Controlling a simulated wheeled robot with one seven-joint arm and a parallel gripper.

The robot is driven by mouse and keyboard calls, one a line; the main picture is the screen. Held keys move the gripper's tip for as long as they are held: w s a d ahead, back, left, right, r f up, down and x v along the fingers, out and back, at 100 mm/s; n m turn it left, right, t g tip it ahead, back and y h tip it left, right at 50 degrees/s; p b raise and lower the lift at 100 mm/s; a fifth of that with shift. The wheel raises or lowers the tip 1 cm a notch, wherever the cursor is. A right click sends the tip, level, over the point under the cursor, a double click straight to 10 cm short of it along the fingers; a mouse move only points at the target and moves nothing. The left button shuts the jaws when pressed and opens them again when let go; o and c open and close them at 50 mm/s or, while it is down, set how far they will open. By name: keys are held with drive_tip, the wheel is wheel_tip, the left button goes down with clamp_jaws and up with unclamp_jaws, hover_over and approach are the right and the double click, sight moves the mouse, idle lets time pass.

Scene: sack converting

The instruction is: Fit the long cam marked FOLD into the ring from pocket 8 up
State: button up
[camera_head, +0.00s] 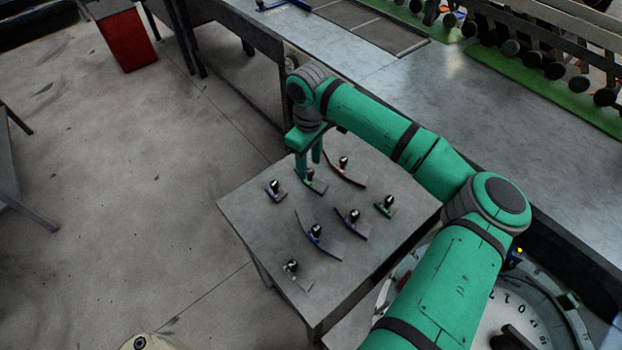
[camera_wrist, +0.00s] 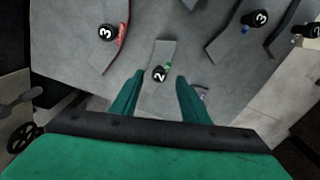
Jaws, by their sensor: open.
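Several curved cams with black knobs lie on a grey table (camera_head: 250,225). My gripper (camera_head: 309,170) is open, pointing down over a short green cam (camera_head: 315,187) near the table's far edge. In the wrist view, that cam's knob, marked 2 (camera_wrist: 160,73), sits between my fingertips (camera_wrist: 158,78); contact cannot be told. Long cams are a red one (camera_head: 347,174), a blue one (camera_head: 322,241) and a purple one (camera_head: 352,226). No FOLD mark is legible. The numbered ring (camera_head: 500,300) is at lower right, partly hidden by my arm; pocket 8 cannot be made out.
A short purple cam (camera_head: 274,189), another green cam (camera_head: 387,207) and a grey one (camera_head: 292,269) stand nearby on the table. A long metal bench (camera_head: 440,110) runs behind. A red bin (camera_head: 127,40) stands at upper left.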

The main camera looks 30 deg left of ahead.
sight(311, 171)
drive_tip(key=shift+d+f, duration=0.15)
drive_tip(key=shift+f, duration=1.8)
drive_tip(key=shift+c, duration=0.7)
clamp_jaws()
drive_tip(key=shift+r, duration=0.1)
